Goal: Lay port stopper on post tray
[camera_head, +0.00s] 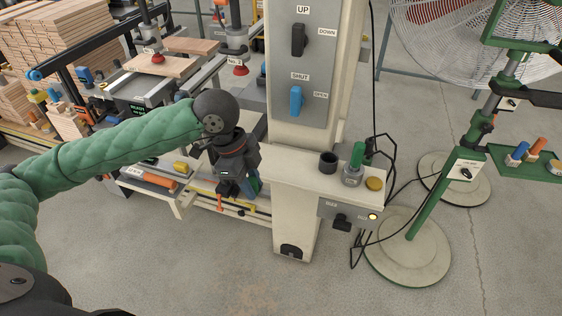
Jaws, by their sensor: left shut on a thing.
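My left gripper (235,190) points down just left of the pale column. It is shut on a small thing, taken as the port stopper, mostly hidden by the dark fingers. A blue and green piece (253,184) shows at the fingers' right side; I cannot tell if it is held. The post tray (292,160) is the cream shelf on the column, right of my gripper and apart from it. On it stand a black cup (328,162), a green-topped grey cylinder (354,166) and a yellow disc (374,184). My right gripper is not in view.
The column (299,80) carries a black lever and a blue lever. A switch box with a black knob (342,222) hangs under the tray. Cables hang at its right. A fan stand with a green tray (538,165) is at right. Workbenches and timber (75,40) are behind left.

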